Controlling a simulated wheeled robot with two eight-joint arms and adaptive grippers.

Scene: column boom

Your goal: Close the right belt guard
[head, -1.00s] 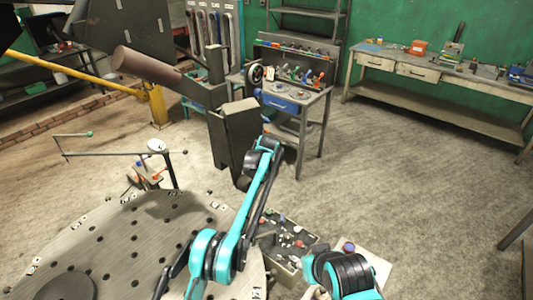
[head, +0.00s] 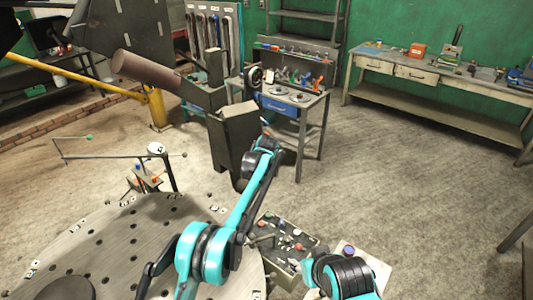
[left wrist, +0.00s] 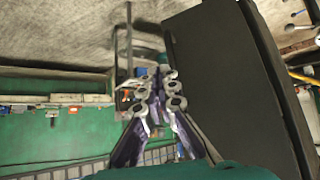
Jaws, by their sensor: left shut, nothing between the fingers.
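A dark upright box-shaped part with a pale top edge (head: 235,140) stands in the middle of the head view and looks like the belt guard; I cannot tell how far open it is. In the left wrist view a large dark panel (left wrist: 230,75) fills the right side. My left gripper (left wrist: 158,88) is shut and empty beside this panel; I cannot tell whether it touches. In the head view my teal left arm reaches up to the right side of the dark part, and its gripper cannot be made out. My right gripper is out of view.
A brown roller (head: 147,70) and a yellow rail (head: 75,75) are at upper left. A perforated round table (head: 110,240) is below. A tool bench with a blue drawer (head: 280,104) stands behind the dark part. A parts bin (head: 290,262) is near my arm. Floor at right is clear.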

